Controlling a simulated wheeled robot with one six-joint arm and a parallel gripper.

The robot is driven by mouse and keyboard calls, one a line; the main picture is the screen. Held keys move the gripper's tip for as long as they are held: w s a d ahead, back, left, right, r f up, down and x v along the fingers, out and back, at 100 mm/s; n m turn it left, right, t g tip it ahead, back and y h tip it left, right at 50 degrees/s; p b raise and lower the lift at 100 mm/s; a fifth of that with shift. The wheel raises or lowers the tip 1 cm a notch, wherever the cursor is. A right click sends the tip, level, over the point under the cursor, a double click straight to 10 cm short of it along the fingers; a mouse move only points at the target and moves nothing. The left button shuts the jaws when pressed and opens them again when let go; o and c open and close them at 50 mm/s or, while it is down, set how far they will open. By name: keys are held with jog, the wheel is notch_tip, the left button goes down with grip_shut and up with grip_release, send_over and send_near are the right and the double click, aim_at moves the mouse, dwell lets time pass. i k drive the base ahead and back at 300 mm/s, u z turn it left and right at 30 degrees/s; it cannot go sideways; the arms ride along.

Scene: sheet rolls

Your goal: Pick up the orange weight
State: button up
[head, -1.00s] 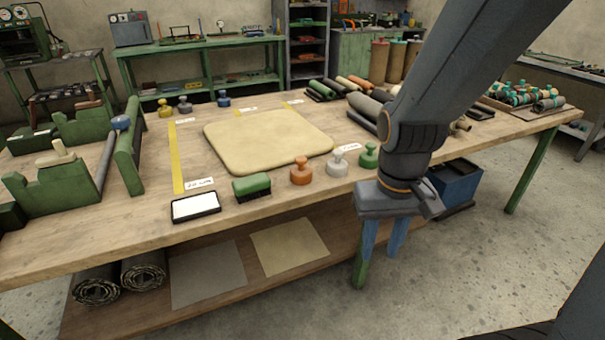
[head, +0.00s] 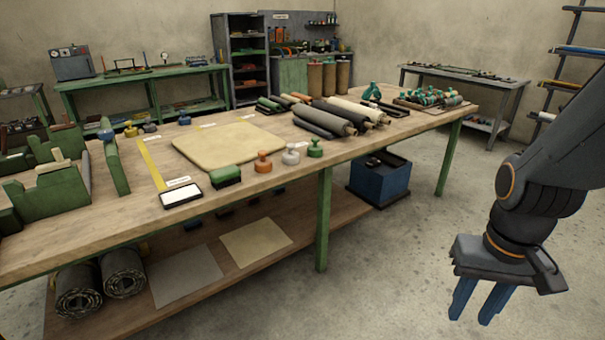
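The orange weight (head: 263,163) is a small round piece with a knob on top. It stands upright near the front edge of the wooden workbench (head: 120,233), between a green-topped brush-like block (head: 226,175) and a pale grey weight (head: 291,155). A green weight (head: 315,148) stands to the right of the grey one. My gripper (head: 474,306) hangs over the floor at the right, well apart from the bench and the orange weight. Its two blue fingers point down with a gap between them, and nothing is held.
A cream mat (head: 228,145) lies behind the weights. A white pad in a black frame (head: 181,196) is at the front edge. Dark and cream rolls (head: 338,118) lie to the right. Open floor surrounds my gripper.

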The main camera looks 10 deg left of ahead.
aim_at(263, 165)
jog(key=u, duration=0.15)
jog(key=i, duration=1.45)
jog(key=u, duration=1.4)
jog(key=i, duration=0.65)
jog(key=u, duration=0.7)
